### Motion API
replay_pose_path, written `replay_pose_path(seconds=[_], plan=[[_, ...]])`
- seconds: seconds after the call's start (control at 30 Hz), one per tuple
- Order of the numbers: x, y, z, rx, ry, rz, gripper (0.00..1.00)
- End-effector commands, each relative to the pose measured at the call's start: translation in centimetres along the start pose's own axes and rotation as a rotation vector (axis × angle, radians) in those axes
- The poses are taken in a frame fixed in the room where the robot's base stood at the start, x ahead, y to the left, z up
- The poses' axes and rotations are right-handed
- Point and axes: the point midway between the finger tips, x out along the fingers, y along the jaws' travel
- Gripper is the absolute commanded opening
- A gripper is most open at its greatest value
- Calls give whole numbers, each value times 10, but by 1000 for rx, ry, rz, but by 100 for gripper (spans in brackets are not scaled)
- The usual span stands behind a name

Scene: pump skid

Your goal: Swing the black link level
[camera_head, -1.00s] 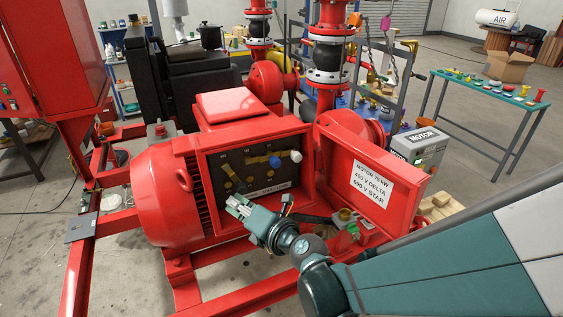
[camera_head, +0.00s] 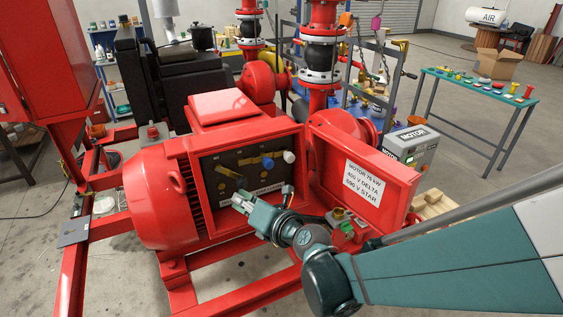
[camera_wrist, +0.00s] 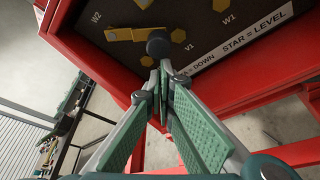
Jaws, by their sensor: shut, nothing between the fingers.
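The black link is a brass bar (camera_wrist: 125,34) with a dark round knob (camera_wrist: 158,46) at its right end, on the dark terminal board (camera_head: 210,181). In the head view the link (camera_head: 228,173) slopes down to the right, neither straight down nor level with the board. My gripper (camera_head: 240,200) is in front of the lower part of the board. In the wrist view its green-padded fingers (camera_wrist: 163,72) are shut and empty, with tips just below the knob. I cannot tell whether they touch it.
The blue knob (camera_head: 267,163) and white knob (camera_head: 289,157) sit to the right on the same board. The red box rim (camera_head: 250,132) surrounds it. The open red cover (camera_head: 366,181) stands to the right, near my arm.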

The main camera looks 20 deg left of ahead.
Motion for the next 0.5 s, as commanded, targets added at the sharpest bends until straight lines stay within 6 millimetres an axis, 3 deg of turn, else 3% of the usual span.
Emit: replay_pose_path(seconds=[0.5], plan=[[-8,-5,22,-31,-1,-13,0]])
